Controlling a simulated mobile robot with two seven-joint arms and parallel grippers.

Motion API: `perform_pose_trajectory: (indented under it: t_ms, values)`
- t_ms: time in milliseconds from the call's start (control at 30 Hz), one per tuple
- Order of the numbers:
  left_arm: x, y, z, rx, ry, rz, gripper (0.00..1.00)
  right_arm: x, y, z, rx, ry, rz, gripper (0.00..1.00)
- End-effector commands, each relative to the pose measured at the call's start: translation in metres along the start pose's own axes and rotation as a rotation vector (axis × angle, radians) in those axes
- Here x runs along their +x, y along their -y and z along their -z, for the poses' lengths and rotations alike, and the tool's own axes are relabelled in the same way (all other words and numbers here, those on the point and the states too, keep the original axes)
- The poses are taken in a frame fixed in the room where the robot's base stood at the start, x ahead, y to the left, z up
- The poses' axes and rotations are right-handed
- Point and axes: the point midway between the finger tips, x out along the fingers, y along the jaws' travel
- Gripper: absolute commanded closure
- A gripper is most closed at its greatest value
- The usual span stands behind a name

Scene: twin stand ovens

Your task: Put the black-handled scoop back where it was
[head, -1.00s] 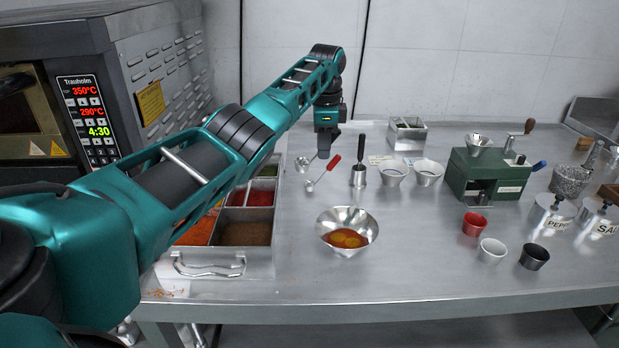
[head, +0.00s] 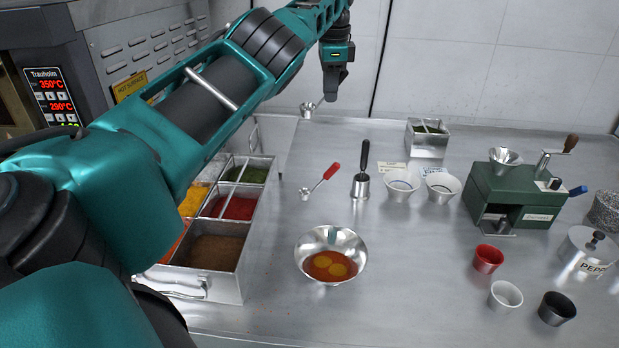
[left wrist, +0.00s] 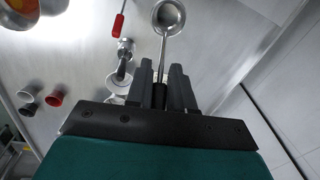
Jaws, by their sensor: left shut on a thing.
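My left gripper (head: 331,90) is shut on the black-handled scoop (head: 308,109) and holds it in the air above the back of the counter, near the wall. In the left wrist view the dark handle lies between the fingers (left wrist: 161,82) and the round metal scoop bowl (left wrist: 169,16) extends beyond them. The gripper hides much of the handle in the head view. A red-handled scoop (head: 328,173) lies on the counter in front. My right gripper is not in view.
A spice box (head: 247,265) stands left, below my arm. A metal bowl with red contents (head: 303,243) stands in front. Counter between box and red-handled scoop is clear.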

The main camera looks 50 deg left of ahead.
Motion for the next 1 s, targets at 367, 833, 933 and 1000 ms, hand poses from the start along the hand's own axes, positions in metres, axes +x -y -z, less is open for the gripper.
perform_pose_trajectory:
  t_ms: [367,833,933,1000]
  values:
    - [0.073,-0.008,-0.001,0.002,0.006,-0.001,1.0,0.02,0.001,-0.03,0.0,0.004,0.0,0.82]
    - [0.146,-0.017,0.0,0.001,0.001,0.0,1.0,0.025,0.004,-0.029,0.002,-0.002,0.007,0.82]
    - [0.161,-0.019,0.0,0.001,0.002,-0.002,1.0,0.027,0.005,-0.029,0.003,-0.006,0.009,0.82]
    - [0.174,-0.02,0.0,0.001,0.004,-0.002,1.0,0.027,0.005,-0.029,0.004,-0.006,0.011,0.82]
